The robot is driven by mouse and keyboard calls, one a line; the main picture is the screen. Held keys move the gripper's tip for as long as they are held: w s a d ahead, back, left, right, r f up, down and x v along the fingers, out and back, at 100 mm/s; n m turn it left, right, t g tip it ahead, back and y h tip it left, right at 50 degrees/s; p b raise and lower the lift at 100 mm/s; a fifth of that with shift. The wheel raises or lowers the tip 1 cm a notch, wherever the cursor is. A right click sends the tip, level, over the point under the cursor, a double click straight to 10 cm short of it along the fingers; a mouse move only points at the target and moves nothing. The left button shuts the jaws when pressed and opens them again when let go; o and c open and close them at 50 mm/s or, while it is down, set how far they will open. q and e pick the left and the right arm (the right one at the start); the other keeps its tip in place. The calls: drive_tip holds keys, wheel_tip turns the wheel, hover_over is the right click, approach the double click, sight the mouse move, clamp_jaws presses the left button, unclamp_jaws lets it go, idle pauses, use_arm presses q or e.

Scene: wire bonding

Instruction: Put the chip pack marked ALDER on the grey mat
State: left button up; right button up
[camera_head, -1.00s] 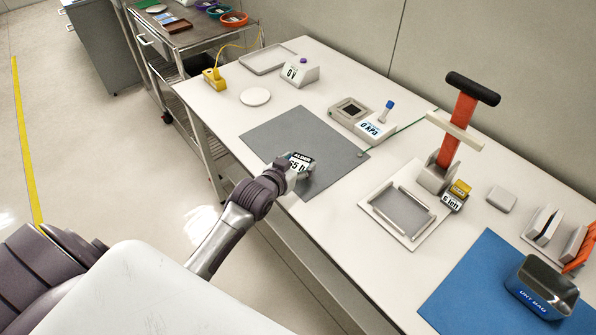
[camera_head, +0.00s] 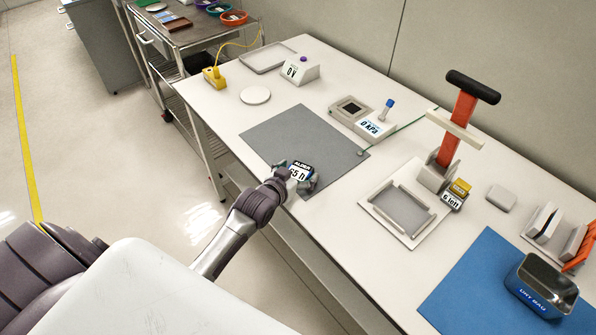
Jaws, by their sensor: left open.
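The chip pack marked ALDER (camera_head: 300,172) is a small dark pack with a white label reading "65 h". It sits on the front part of the grey mat (camera_head: 290,133), near the mat's front edge. My left gripper (camera_head: 294,180) is open at the pack, with its fingers spread to either side of it. Whether a finger touches the pack I cannot tell. My right gripper is not in view.
Right of the mat are a device labelled "0 APA" (camera_head: 377,124), a press with an orange column (camera_head: 457,130) and a tray fixture (camera_head: 402,212). A metal bin (camera_head: 541,287) stands on a blue mat (camera_head: 480,285). The grey mat's back is clear.

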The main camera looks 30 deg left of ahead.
use_arm(q)
drive_tip(key=shift+r, duration=0.2)
drive_tip(key=v, duration=1.2)
